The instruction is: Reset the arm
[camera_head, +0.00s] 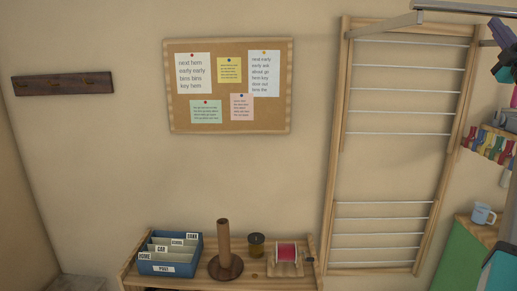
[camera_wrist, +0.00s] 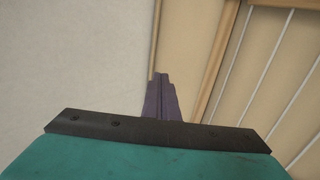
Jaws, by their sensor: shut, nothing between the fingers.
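My gripper (camera_wrist: 161,78) shows in the wrist view as two purple fingers pressed together, shut with nothing between them. They stick out past a dark plate with a teal body below it. The fingers point toward a pale wall and wooden strips, and touch nothing that I can see.
A wooden rack with metal rods (camera_head: 390,130) stands against the wall. A cork board (camera_head: 182,118) and a hook rail (camera_head: 63,84) hang left of it. Below, a wooden shelf (camera_head: 205,278) bears a blue file box (camera_head: 170,267), a brown post (camera_head: 224,245) and a red spool (camera_head: 287,253). A mug (camera_head: 483,214) is at right.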

